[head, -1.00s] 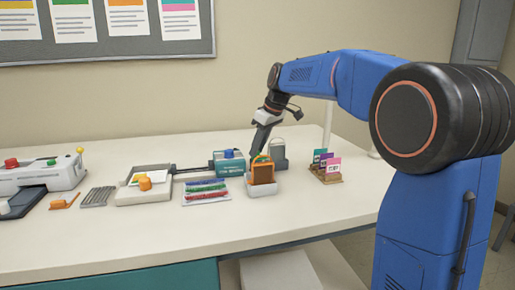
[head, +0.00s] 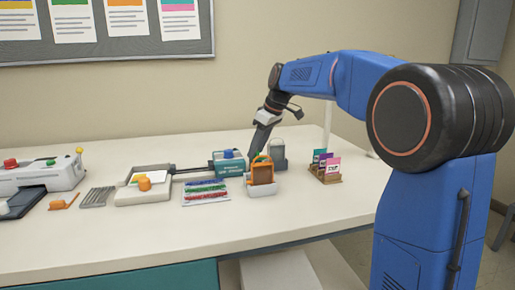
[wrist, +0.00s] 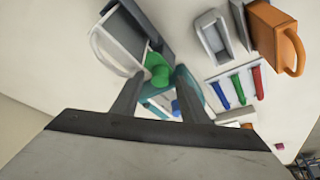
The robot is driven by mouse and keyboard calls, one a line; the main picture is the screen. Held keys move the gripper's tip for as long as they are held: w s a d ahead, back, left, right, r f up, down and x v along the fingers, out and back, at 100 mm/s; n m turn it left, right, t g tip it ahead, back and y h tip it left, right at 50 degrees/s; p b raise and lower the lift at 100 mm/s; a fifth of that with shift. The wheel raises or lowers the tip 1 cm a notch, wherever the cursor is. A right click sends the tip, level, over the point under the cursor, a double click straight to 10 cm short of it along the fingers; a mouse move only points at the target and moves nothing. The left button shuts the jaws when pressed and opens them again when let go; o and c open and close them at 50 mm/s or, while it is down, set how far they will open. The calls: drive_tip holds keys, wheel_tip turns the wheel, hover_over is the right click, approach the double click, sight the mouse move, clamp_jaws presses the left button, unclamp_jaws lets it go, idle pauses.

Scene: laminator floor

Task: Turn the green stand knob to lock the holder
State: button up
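The green knob (wrist: 157,70) shows in the wrist view, low on a grey and white stand (wrist: 127,38) with a white loop handle. My gripper (wrist: 158,84) is open, with its two fingers apart and the knob between or just beyond their tips. I cannot tell whether either finger touches it. In the head view my gripper (head: 252,155) points down just behind an orange-handled item (head: 262,174). The grey stand (head: 278,151) is behind and right of that item. The knob is mostly hidden there by the gripper and the orange item.
A teal box (head: 229,168) with a blue knob is close on the left. Red, green and blue pens (head: 205,190) lie in front. A rack of coloured cards (head: 325,170) stands on the right. A white machine (head: 145,190) is further left. The front table edge is clear.

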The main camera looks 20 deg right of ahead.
drive_tip(key=v, duration=1.7)
drive_tip(key=shift+s+r, duration=0.15)
drive_tip(key=shift+s, duration=0.05)
drive_tip(key=shift+d, duration=0.1)
